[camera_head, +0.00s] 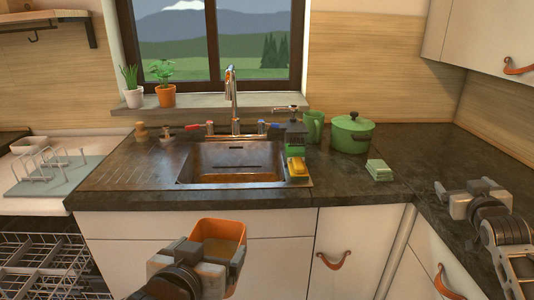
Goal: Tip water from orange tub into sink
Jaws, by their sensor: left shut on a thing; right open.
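The orange tub (217,229) is in front of the lower cabinets, below the counter's front edge. The sink (230,163) is a brown metal basin set in the dark counter, beyond the tub and higher up. It looks empty. My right gripper (460,200) is open and empty over the counter at the right.
A tall faucet (233,100) stands behind the sink. A sponge (298,166) and dark soap bottle (295,134) are at its right edge. An open dishwasher rack (45,262) is at the lower left.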

